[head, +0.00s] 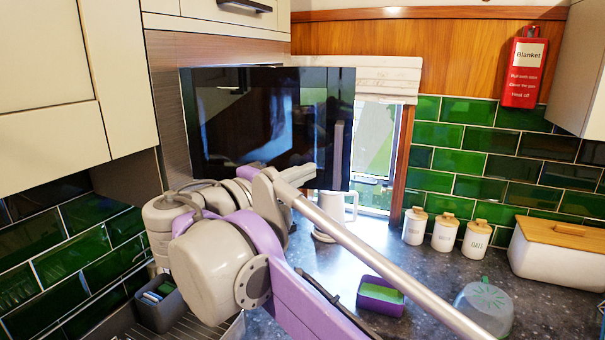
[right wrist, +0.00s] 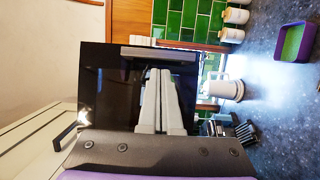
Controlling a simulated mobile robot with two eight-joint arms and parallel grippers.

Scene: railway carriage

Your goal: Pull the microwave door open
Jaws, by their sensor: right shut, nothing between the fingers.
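The microwave door (head: 255,115) is a glossy black panel at the upper middle of the head view. Its right side stands out past the cabinet edge, over the window, so it looks partly open. Its vertical grey handle (head: 338,150) is near the right edge. In the right wrist view, which is turned sideways, the door (right wrist: 100,85) fills the middle and the handle (right wrist: 160,52) lies across its top. My right gripper (head: 312,168) is shut and empty, by the door just left of the handle. Its fingers (right wrist: 160,73) end short of the handle in the wrist view. My left gripper is not in view.
The dark worktop holds a white jug (head: 325,215), several white canisters (head: 444,232), a purple box (head: 380,297), a clear bowl (head: 483,305) and a white bread bin (head: 555,255). A grey caddy (head: 160,305) stands at lower left. Cream cupboards (head: 50,60) hang at left.

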